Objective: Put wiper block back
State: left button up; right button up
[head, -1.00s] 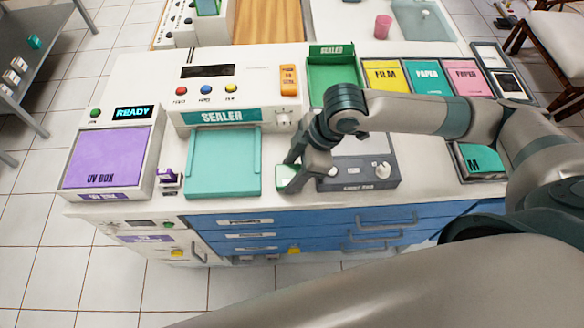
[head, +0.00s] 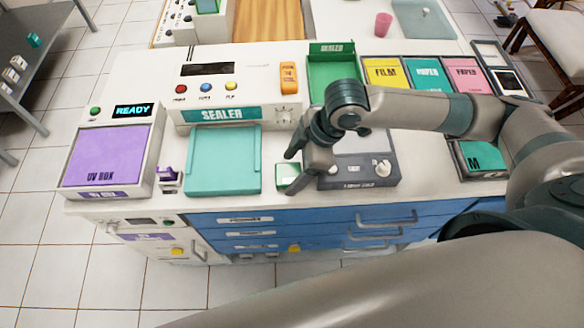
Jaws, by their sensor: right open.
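I cannot tell whether a finger touches the block. My left gripper is out of view.
A dark grey device (head: 360,172) with a knob stands right of the gripper, partly under my arm. A purple holder (head: 168,180) and the UV box (head: 108,157) are to the left. The green sealed tray (head: 333,70) is behind. Blue drawers (head: 300,228) lie below the counter's front edge.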

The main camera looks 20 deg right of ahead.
jog(key=b+v, duration=0.1)
jog(key=v, duration=1)
jog(key=shift+r, duration=0.2)
